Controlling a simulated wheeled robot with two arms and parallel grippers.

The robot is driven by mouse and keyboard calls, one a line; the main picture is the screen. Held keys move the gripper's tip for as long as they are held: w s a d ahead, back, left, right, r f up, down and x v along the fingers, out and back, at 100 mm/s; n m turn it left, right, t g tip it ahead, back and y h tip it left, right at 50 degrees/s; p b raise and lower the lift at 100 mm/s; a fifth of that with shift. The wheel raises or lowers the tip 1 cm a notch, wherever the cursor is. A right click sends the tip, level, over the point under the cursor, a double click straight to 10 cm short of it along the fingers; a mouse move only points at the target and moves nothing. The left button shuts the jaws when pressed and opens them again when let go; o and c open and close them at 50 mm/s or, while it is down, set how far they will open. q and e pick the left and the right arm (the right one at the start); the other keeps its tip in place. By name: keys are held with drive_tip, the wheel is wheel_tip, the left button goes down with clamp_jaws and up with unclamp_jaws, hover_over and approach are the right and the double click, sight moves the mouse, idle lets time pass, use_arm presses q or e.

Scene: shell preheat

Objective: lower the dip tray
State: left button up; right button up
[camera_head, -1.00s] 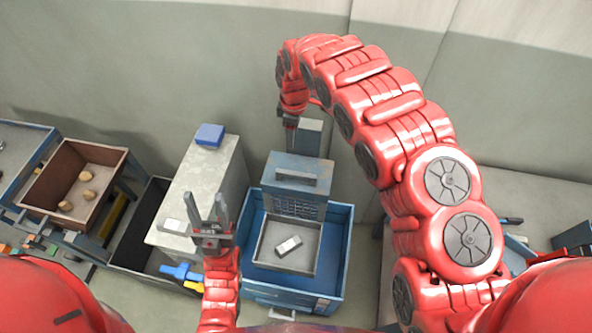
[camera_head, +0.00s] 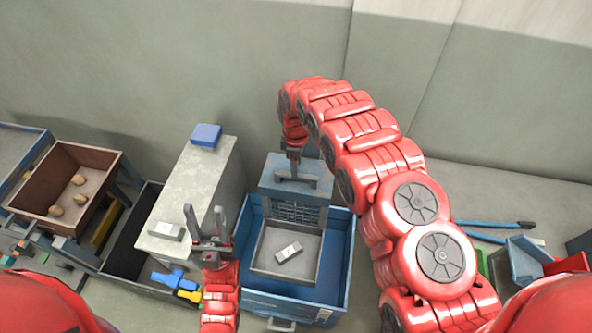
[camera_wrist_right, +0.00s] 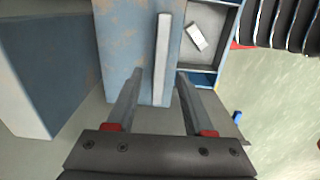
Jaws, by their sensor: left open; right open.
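The dip tray (camera_head: 262,262) is a grey shallow tray with a pale block (camera_head: 289,253) lying in it. It sits within the blue tank (camera_head: 339,262), below a blue-grey upright housing with a bar handle (camera_head: 297,180) on its top. My right gripper (camera_head: 293,158) is at the back of this housing, its fingers partly hidden. In the right wrist view my right gripper (camera_wrist_right: 158,78) is open, with the handle bar (camera_wrist_right: 162,50) between its fingers in the picture; contact cannot be told. My left gripper (camera_head: 206,212) is open and empty, left of the tank.
A grey cabinet (camera_head: 200,185) with a blue box (camera_head: 206,135) on top stands left of the tank. A brown bin (camera_head: 57,170) with several lumps is at far left. A dark crate (camera_head: 125,245) lies between. Blue-handled tools (camera_head: 495,225) lie at right.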

drive_tip(key=shift+f+p, duration=0.45)
drive_tip(key=shift+f, duration=1.25)
clamp_jaws()
idle(0.3)
